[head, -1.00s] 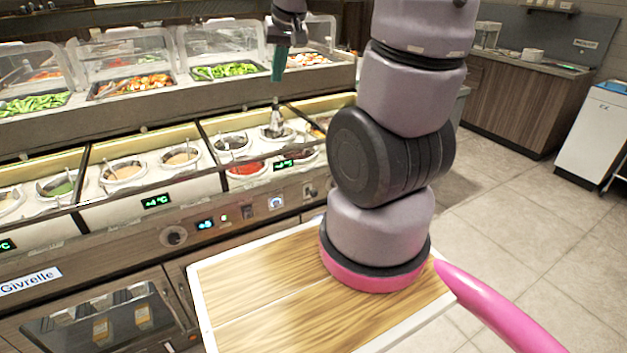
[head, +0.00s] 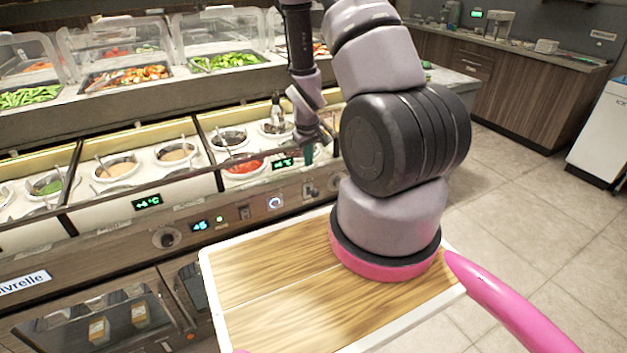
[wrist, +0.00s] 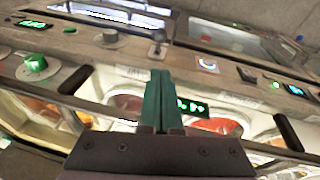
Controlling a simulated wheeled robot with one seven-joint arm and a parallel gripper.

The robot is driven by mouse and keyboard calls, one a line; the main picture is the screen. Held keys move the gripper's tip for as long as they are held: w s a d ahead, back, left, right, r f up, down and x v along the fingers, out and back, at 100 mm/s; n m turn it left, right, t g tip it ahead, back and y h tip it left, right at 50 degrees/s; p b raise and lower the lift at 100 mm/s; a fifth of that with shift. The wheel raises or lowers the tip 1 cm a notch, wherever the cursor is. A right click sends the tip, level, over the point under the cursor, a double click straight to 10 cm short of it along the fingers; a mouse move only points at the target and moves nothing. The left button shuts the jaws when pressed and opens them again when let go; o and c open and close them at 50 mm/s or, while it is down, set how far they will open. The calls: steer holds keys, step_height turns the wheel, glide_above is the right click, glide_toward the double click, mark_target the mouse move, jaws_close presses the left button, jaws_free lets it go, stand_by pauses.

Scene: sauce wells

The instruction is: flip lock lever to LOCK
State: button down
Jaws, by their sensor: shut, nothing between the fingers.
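The lock lever (head: 309,190) is a small metal lever on a plate on the counter's front panel. In the wrist view the lever (wrist: 157,42) shows a short stem and a rounded end, just beyond my fingertips. Its markings are too small to read. My gripper (head: 309,154) has green fingers and is just above the lever in the head view. In the wrist view my gripper (wrist: 159,74) is shut and empty, its fingers together, with a visible gap to the lever.
A glowing round button (head: 274,202) and a rotary knob (head: 168,238) sit on the same panel. A green temperature display (head: 283,163) and sauce wells, including a red one (head: 243,167), lie close to my gripper. My wooden-topped base is in front of the panel.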

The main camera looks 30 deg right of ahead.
mark_target(312, 192)
steer(key=shift+s+d+f, duration=0.1)
steer(key=shift+d+f, duration=0.15)
steer(key=shift+f, duration=0.45)
steer(key=x, duration=1)
steer(key=shift+f, duration=0.1)
